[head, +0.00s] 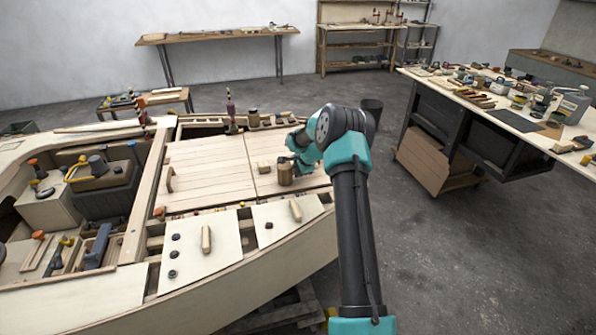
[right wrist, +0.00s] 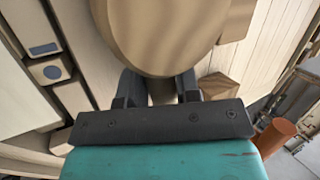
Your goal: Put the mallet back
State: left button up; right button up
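The mallet (head: 285,173) shows in the head view as a small round wooden body over the planked deck of the hull. In the right wrist view its broad round wooden head (right wrist: 165,35) fills the upper middle, very near the camera. My right gripper (head: 298,160) is at the mallet, and its two dark fingers (right wrist: 160,88) stand on either side just below the head, seemingly shut on it. The head hides the fingertips and most of the grip. My left gripper is not in view.
A small wooden block (head: 263,167) lies on the deck (head: 210,172) beside the mallet. A pale panel (head: 200,245) with a wooden handle is in front. A cluttered workbench (head: 520,122) stands at the right.

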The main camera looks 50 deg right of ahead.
jog(key=o, duration=0.5)
jog(key=v, duration=1.7)
jog(key=shift+s+r, duration=0.15)
jog(key=shift+r, duration=0.05)
